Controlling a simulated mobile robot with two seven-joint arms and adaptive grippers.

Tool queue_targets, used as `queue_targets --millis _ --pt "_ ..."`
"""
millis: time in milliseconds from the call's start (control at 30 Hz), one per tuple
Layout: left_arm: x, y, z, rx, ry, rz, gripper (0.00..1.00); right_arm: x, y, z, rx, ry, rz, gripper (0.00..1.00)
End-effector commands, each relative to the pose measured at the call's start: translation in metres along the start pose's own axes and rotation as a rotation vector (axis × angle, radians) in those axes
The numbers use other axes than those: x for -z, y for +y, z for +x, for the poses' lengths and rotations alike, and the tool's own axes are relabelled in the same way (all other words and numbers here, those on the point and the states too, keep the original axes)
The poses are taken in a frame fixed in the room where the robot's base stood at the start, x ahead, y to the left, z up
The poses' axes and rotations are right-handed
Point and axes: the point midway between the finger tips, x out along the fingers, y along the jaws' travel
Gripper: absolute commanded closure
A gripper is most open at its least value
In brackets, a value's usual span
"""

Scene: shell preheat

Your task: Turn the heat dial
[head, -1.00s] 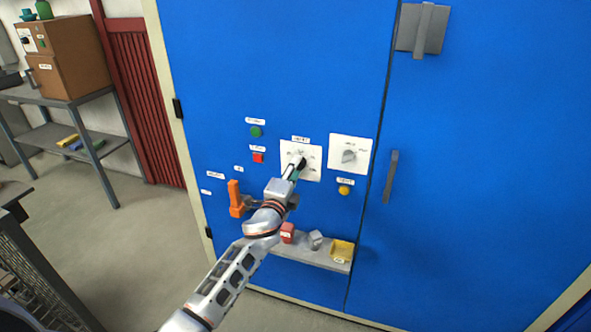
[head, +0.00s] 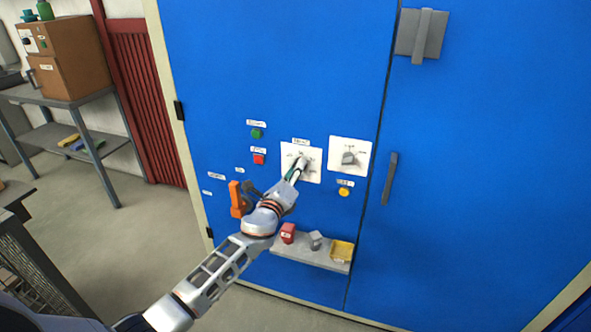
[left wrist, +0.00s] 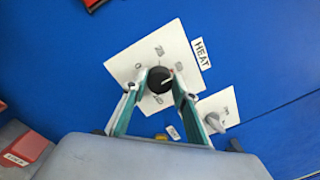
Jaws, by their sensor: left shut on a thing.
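The heat dial (left wrist: 160,79) is a round black knob with a white line, on a white plate (left wrist: 119,66) beside a HEAT label (left wrist: 201,53) in the left wrist view. Its white line points right and slightly up there. My left gripper (left wrist: 159,88) is shut on the dial, one finger on each side. In the head view the left gripper (head: 299,168) reaches the left white plate (head: 313,173) on the blue door and mostly hides the dial. My right gripper is not in view.
A second plate with a grey knob (head: 348,158) is to the right, above a yellow button (head: 344,192). Green (head: 257,133) and red (head: 259,159) buttons and an orange handle (head: 237,200) are to the left. A small shelf (head: 298,254) holds blocks and a yellow tray below.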

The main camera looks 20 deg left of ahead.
Motion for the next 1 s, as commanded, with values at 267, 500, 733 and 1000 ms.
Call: queue_targets --millis 267,500,733,1000 --pt "0.0008 0.0003 -0.0001 0.000 0.002 0.017 0.94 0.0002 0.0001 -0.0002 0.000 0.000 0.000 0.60" --pt "0.0008 0.0003 -0.0001 0.000 0.002 0.015 0.70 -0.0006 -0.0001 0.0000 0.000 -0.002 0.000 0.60" --pt "0.0006 0.0001 -0.0001 0.000 0.002 0.015 0.56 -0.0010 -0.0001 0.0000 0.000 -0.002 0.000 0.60" --pt "0.0004 0.0004 -0.0049 0.000 0.001 0.015 0.56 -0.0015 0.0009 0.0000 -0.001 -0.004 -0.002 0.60"
